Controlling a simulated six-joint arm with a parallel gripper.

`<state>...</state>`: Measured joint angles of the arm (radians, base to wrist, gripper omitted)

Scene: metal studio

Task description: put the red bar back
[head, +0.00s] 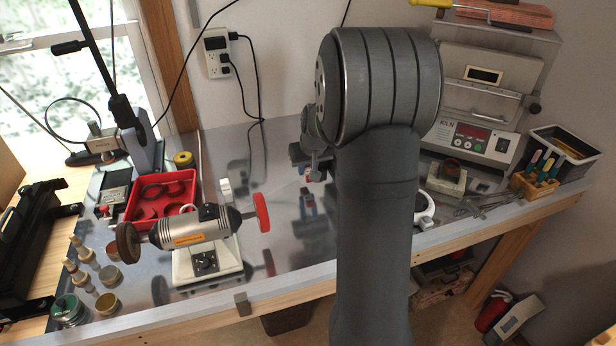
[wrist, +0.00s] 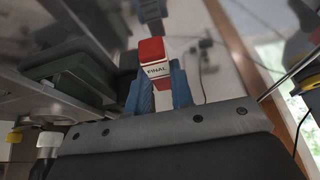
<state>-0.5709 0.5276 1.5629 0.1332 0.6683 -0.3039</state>
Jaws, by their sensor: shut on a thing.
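The red bar (wrist: 152,52) shows in the wrist view with a white band printed "FINAL". My gripper (wrist: 157,88) is shut on it, with a blue finger on each side. In the head view my gripper (head: 315,170) hangs above the metal bench top, left of my arm's thick grey links. A bit of red shows at the fingers there, but most of the bar is hidden or too small to make out. Below the fingers, a blue and red reflection shows on the shiny bench top.
A red tray (head: 188,184) with dark recesses lies left on the bench (head: 290,235). A polishing motor (head: 195,234) stands in front of it. The kiln (head: 478,138), a tool holder and a bin stand at right. The shiny middle of the bench is mostly clear.

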